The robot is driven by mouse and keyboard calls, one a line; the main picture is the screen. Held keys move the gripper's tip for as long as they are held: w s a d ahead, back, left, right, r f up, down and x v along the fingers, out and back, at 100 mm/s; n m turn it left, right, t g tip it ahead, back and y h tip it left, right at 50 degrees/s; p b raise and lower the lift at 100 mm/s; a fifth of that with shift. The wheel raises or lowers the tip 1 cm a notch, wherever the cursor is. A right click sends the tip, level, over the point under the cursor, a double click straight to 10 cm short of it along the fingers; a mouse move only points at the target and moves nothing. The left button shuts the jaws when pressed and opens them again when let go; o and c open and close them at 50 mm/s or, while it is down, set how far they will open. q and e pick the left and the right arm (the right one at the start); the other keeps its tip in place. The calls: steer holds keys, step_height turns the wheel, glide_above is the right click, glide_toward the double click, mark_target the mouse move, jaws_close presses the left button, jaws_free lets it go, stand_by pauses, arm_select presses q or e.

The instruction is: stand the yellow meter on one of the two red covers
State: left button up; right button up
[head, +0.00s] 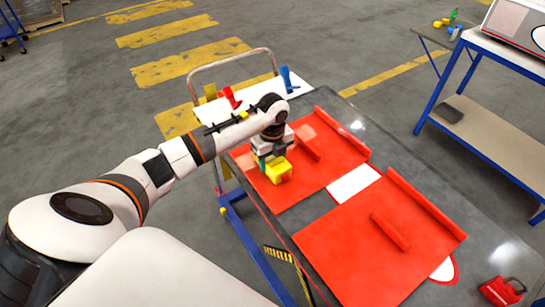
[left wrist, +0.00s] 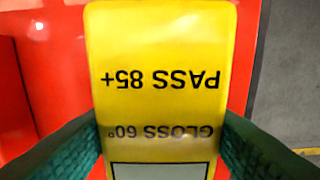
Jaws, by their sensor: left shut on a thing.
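The yellow meter (head: 279,171) is in my left gripper (head: 267,158), over the left edge area of the far red cover (head: 328,172). In the left wrist view the meter (left wrist: 165,55) sits between two green fingers, its face reading "PASS 85+" and "GLOSS 60°" upside down, with the top of a grey panel below. Red cover surface (left wrist: 55,60) shows behind it. I cannot tell whether the meter touches the cover. The near red cover (head: 345,250) lies on the same dark table, with nothing on it. My right gripper is out of view.
Both covers have raised red ribs. A red padlock-shaped item (head: 502,291) lies at the dark table's (head: 480,235) near right. A white cart top (head: 250,100) with red and blue clamps stands beyond. A blue-framed bench (head: 490,130) is at right.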

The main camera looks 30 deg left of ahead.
mark_target(272, 157)
arm_select(q)
steer(key=o, duration=1.2)
steer(key=shift+f, duration=0.1)
steer(key=shift+o, duration=0.2)
steer(key=shift+r, duration=0.35)
step_height(272, 157, up, 10)
steer(key=b, duration=0.4)
steer(key=shift+r, duration=0.8)
